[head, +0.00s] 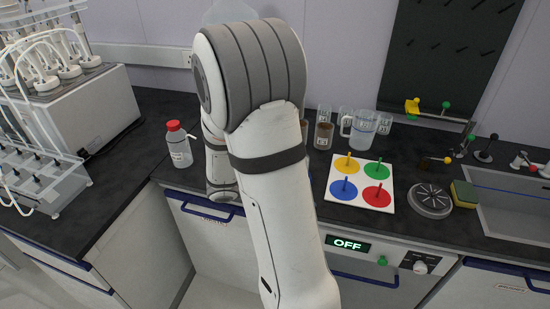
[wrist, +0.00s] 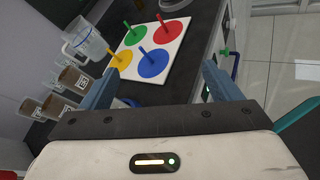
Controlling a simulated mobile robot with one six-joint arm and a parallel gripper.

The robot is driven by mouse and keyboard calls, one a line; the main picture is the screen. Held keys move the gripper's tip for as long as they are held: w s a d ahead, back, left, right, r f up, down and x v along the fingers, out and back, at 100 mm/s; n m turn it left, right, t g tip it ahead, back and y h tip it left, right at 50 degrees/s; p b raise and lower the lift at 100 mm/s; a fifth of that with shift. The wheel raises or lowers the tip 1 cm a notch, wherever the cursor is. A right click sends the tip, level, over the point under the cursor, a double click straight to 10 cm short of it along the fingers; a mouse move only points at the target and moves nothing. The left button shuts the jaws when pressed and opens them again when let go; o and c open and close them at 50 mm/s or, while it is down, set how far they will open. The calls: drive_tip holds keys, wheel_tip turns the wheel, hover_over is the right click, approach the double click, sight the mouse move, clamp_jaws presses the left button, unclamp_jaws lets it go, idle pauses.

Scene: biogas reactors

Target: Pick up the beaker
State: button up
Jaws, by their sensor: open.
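The beaker (head: 362,131) is a clear jug with a side handle, upright on the dark counter right of my arm in the head view. Its contents cannot be told. It also shows in the wrist view (wrist: 89,42) at the upper left, beyond and left of my gripper's left finger. My gripper (wrist: 160,72) is open, its two blue-grey fingers wide apart with nothing between them. The fingers point toward the board with coloured discs, and the beaker is apart from them. In the head view my gripper is hidden behind my arm.
A white board (head: 335,197) with four coloured pegged discs lies in front of the beaker. Brown-filled labelled containers (head: 323,136) stand just left of it. A red-capped bottle (head: 178,146) is left of my arm. A round drain-like disc (head: 430,199), sponge (head: 464,194) and sink (head: 515,215) are right.

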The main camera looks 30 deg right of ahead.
drive_tip(key=w+d+f+n+t+h, duration=0.1)
drive_tip(key=w+f+n+t, duration=0.1)
drive_tip(key=w+n, duration=0.1)
drive_tip(key=w+f+n+t+h+p, duration=0.1)
drive_tip(key=w+f+n+t, duration=0.1)
drive_tip(key=w+n+t, duration=0.1)
drive_tip(key=w+d+f+n+t+h, duration=0.1)
drive_tip(key=w+f+n+t, duration=0.1)
drive_tip(key=w+n+t, duration=0.1)
drive_tip(key=shift+w+d+f+n+h+p, duration=0.1)
drive_tip(key=shift+w+d+n+h+p, duration=0.1)
drive_tip(key=shift+w+n, duration=0.3)
drive_tip(key=shift+w+d+f+n+h+p, duration=0.1)
drive_tip(key=shift+w+d+n+h+p, duration=0.1)
drive_tip(key=shift+w+n, duration=0.3)
drive_tip(key=shift+w+f+t, duration=0.1)
drive_tip(key=shift+w+t, duration=0.2)
drive_tip(key=p+x, duration=0.2)
drive_tip(key=x, duration=0.5)
drive_tip(key=shift+d+f, duration=0.1)
drive_tip(key=shift+d, duration=0.2)
drive_tip(key=c, duration=1.5)
